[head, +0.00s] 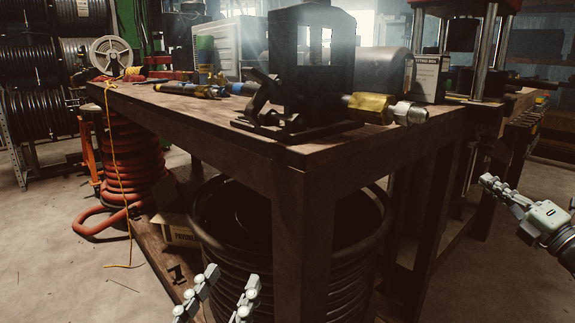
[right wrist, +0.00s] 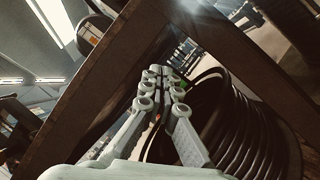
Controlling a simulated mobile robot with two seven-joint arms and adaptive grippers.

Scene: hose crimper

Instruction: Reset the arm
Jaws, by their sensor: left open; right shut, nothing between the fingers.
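My left gripper (head: 231,276) is at the bottom of the head view, in front of the table's near corner and below the tabletop. Its two fingers are spread apart with nothing between them. My right gripper (head: 487,181) is at the right of the head view, right of the table and apart from it. In the right wrist view my right gripper (right wrist: 165,73) has its fingertips together and holds nothing. Much of both arms is outside the head view.
A wooden table (head: 150,98) carries a dark crimping machine (head: 287,60) with a brass fitting (head: 371,106) at its near corner. A black hose coil (head: 365,230) stands beneath, and shows in the right wrist view (right wrist: 238,125). A red hose coil (head: 130,160) stands left. Floor right of the table is clear.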

